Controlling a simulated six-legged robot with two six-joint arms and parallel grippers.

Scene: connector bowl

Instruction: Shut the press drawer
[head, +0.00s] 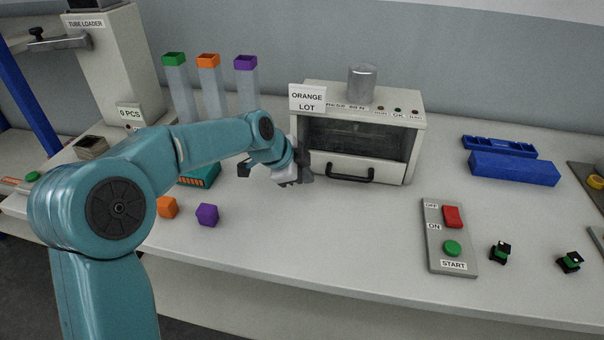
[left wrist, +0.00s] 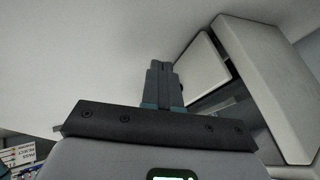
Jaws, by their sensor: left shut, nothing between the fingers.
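The press (head: 408,135) is a cream box at the back of the bench, with a dark window and a metal cylinder on top. Its drawer (head: 388,172) has a pale front with a black handle (head: 350,176). In the left wrist view a pale panel, apparently the drawer front (left wrist: 203,72), stands out from the press body (left wrist: 270,85), with a dark gap between. My left gripper (head: 300,176) is at the left end of the drawer front; I cannot tell whether it touches. Its fingers (left wrist: 164,84) are together and empty. My right gripper is out of view.
An ORANGE LOT sign (head: 307,98) stands at the press's left corner. A switch panel (head: 440,255) lies front right. Orange (head: 167,207) and purple (head: 207,214) cubes lie near my left arm. Blue trays (head: 513,168) are at the right. Bench before the drawer is clear.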

